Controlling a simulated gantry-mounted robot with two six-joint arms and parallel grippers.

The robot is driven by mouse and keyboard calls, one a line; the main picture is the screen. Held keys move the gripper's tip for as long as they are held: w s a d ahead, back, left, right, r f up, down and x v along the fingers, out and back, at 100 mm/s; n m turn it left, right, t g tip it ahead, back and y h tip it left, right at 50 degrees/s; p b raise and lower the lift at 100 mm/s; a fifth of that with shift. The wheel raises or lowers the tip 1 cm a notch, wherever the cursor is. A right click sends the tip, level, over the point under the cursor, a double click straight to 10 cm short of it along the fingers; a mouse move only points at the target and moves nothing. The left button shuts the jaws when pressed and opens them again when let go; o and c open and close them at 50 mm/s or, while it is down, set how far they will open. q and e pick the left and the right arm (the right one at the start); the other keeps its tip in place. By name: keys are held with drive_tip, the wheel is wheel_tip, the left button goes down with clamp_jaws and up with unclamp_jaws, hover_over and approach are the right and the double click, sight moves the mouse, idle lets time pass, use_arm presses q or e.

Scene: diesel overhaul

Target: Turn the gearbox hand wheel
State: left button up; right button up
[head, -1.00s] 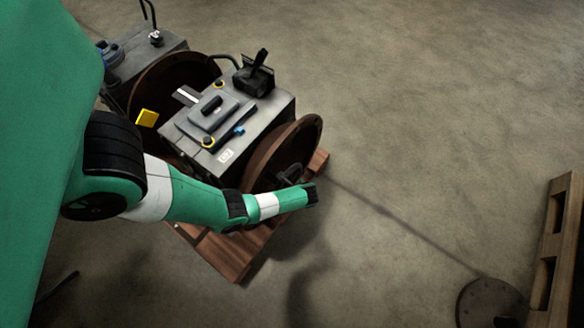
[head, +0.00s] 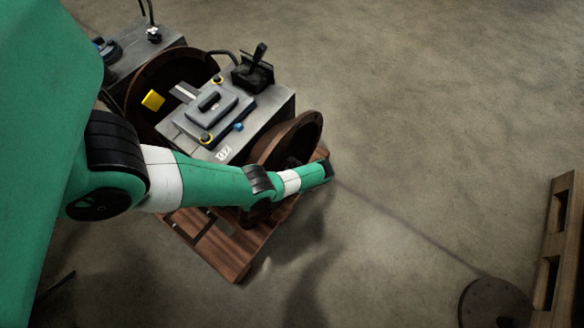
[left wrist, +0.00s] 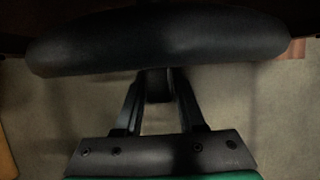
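The grey gearbox (head: 262,125) stands on a wooden pallet (head: 226,257) between two brown round wheels. A black rounded bar (left wrist: 160,42), which looks like part of the hand wheel, spans the left wrist view close up. My left gripper's two fingers (left wrist: 158,90) point at it, with a dark piece between their tips. I cannot tell whether they press on it. In the head view my green left arm crosses the front of the gearbox. Its wrist (head: 316,172) lies beside the near brown wheel (head: 287,140) and hides the fingers. My right gripper is out of view.
A black lever unit (head: 252,76) and a grey cover with a handle (head: 208,101) sit on top of the gearbox. A wooden pallet (head: 566,240) stands at the right edge, near a dark round disc (head: 492,304).

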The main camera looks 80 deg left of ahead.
use_arm(q)
drive_tip(key=shift+o, duration=1.3)
drive_tip(key=p+v, duration=0.9)
drive_tip(key=v, duration=0.2)
drive_tip(key=shift+r, duration=0.3)
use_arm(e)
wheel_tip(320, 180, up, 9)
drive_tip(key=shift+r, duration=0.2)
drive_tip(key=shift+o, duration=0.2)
